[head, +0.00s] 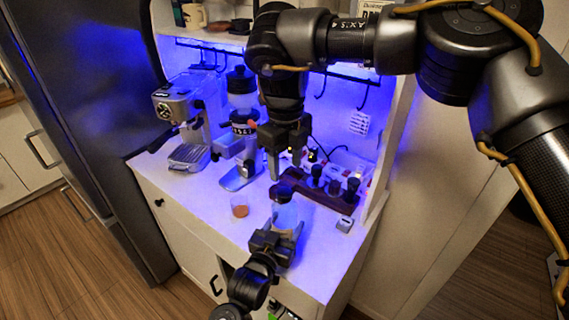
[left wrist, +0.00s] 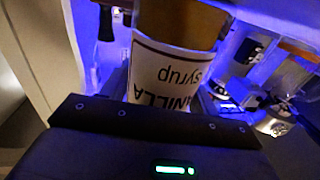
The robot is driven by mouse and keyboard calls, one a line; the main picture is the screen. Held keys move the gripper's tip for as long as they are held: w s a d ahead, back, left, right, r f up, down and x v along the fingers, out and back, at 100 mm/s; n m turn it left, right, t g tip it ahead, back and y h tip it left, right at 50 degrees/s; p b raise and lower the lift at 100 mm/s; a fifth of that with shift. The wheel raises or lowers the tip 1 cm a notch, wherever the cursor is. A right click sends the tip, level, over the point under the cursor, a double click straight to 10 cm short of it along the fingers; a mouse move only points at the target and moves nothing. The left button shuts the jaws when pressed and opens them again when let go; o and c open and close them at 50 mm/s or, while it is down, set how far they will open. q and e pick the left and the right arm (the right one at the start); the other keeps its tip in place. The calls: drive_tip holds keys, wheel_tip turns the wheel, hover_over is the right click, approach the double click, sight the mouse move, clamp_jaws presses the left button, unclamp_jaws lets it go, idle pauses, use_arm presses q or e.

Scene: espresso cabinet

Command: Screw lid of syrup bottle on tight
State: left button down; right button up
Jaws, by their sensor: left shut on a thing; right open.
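The syrup bottle (head: 286,214) stands near the front of the white counter, with a dark lid (head: 281,192) at its top. I cannot tell how tightly the lid sits. My left gripper (head: 277,240) is shut on the bottle's lower body from the front. In the left wrist view the bottle (left wrist: 172,82) fills the upper middle, its white label reading "vanilla syrup" upside down; its top is out of that view. My right gripper (head: 286,162) is open and empty, pointing down above the lid and apart from it.
A grinder (head: 241,150) and an espresso machine (head: 186,122) stand behind left. A dark wooden rack (head: 322,196) with tampers is close behind right. The front left counter is clear.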

sight(284, 192)
drive_tip(key=shift+s+a+n, duration=0.1)
drive_tip(key=shift+s+n, duration=0.05)
drive_tip(key=shift+n, duration=0.75)
drive_tip(key=shift+f, duration=0.1)
drive_tip(key=shift+f, duration=3.95)
drive_tip(key=c, duration=1)
drive_tip(key=m, duration=0.5)
drive_tip(key=shift+o, duration=0.2)
drive_tip(key=m, duration=0.2)
drive_tip(key=shift+a+m, duration=0.1)
drive_tip(key=shift+m, duration=0.2)
drive_tip(key=m, duration=0.8)
drive_tip(key=shift+m, duration=0.4)
